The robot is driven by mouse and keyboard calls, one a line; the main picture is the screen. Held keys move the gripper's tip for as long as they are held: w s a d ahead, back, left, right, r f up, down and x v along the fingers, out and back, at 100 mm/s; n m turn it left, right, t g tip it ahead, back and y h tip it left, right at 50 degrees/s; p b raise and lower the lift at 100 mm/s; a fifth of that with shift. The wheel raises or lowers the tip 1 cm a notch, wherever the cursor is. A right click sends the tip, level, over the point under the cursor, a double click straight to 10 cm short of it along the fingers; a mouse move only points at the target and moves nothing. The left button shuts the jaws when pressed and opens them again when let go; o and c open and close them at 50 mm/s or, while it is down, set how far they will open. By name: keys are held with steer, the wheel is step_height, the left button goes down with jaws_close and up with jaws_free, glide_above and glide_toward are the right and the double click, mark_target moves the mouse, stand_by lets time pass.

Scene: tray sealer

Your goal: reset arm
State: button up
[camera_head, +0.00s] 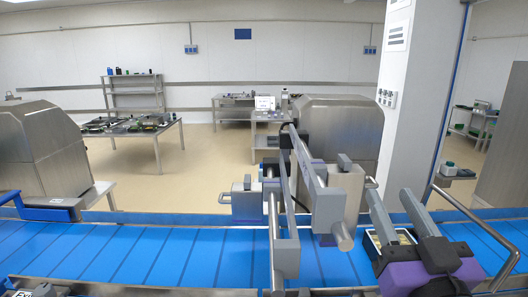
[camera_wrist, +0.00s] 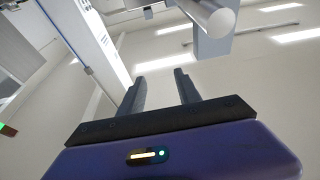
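My gripper (camera_head: 392,200) is at the lower right of the head view, above the blue conveyor (camera_head: 170,250). Its purple body is low and its two grey fingers point up and away. The fingers stand apart with nothing between them; the wrist view shows the same open gap at my gripper (camera_wrist: 160,82). A dark tray with pale contents (camera_head: 404,237) shows behind and between the fingers, partly hidden by them.
A metal frame with bars and clamps (camera_head: 285,245) stands over the conveyor left of my gripper. A steel machine cover (camera_head: 345,125) is behind it. A white pillar (camera_head: 412,100) and a slanted metal rail (camera_head: 462,210) are at the right. The left conveyor stretch is clear.

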steer(key=s+f+g, duration=0.3)
steer(key=s+f, duration=1.2)
steer(key=s, duration=0.2)
steer(key=s+f+g, duration=0.3)
steer(key=s+f, duration=1.2)
steer(key=s, duration=0.3)
steer(key=shift+s+d+g, duration=0.15)
steer(key=shift+d+g, duration=0.05)
steer(key=shift+g, duration=0.1)
